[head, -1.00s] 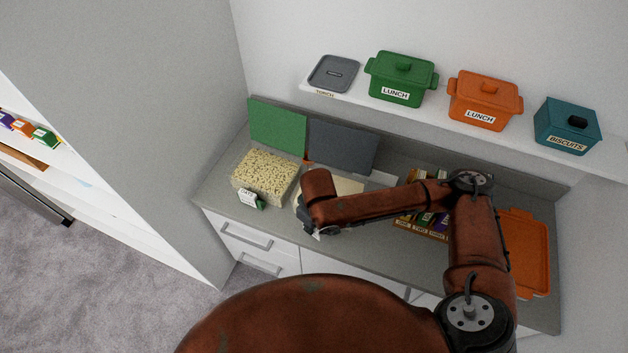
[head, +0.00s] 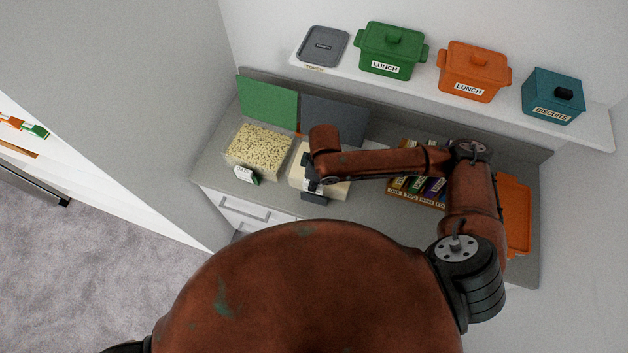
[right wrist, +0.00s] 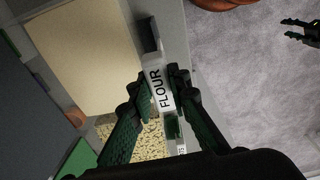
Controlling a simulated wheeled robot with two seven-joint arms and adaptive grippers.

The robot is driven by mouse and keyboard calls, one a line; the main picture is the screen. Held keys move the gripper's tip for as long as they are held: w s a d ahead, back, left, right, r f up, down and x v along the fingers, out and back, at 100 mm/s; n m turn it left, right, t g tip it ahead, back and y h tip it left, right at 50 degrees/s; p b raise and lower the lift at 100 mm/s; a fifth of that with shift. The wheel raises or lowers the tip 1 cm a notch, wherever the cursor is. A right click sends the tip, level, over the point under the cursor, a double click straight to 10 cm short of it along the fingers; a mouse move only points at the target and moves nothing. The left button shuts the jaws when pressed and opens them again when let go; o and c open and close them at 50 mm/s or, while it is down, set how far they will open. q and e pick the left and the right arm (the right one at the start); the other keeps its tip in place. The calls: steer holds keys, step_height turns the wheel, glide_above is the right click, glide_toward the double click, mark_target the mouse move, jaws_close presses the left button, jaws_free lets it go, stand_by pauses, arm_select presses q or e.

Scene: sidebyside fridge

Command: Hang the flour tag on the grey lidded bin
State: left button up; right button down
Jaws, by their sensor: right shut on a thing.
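The grey lidded bin (head: 337,190) stands on the counter with cream contents, which also fill the left of the right wrist view (right wrist: 85,55). Its dark grey lid (head: 335,121) stands raised behind it. My right gripper (head: 313,187) is at the bin's front edge. In the right wrist view it (right wrist: 162,92) is shut on the white flour tag (right wrist: 160,90), lettered FLOUR. I cannot tell whether the tag rests on the rim. My left gripper (right wrist: 303,32) shows open and empty over the floor at the right wrist view's top right corner.
A bin of pale pieces (head: 258,146) with a raised green lid (head: 267,103) and a white tag (head: 245,175) stands close left. A box of packets (head: 415,190) and an orange tray (head: 514,215) are to the right. Labelled pots stand on the shelf (head: 420,90) above.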

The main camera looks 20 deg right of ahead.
steer(key=shift+s+r, duration=0.1)
steer(key=shift+r, duration=0.05)
step_height(320, 180, down, 4)
steer(key=shift+f+b, duration=0.1)
steer(key=shift+b, duration=0.55)
steer(key=shift+f+b, duration=0.3)
steer(key=shift+f, duration=0.6)
steer(key=shift+f, duration=1.65)
stand_by(0.8)
steer(key=c, duration=1.7)
jaws_free()
steer(key=shift+d, duration=0.1)
steer(key=shift+c, duration=0.2)
steer(key=shift+r, duration=0.1)
steer(key=r, duration=0.8)
steer(key=d+r, duration=0.1)
steer(key=r, duration=0.2)
steer(key=shift+s+r, duration=0.4)
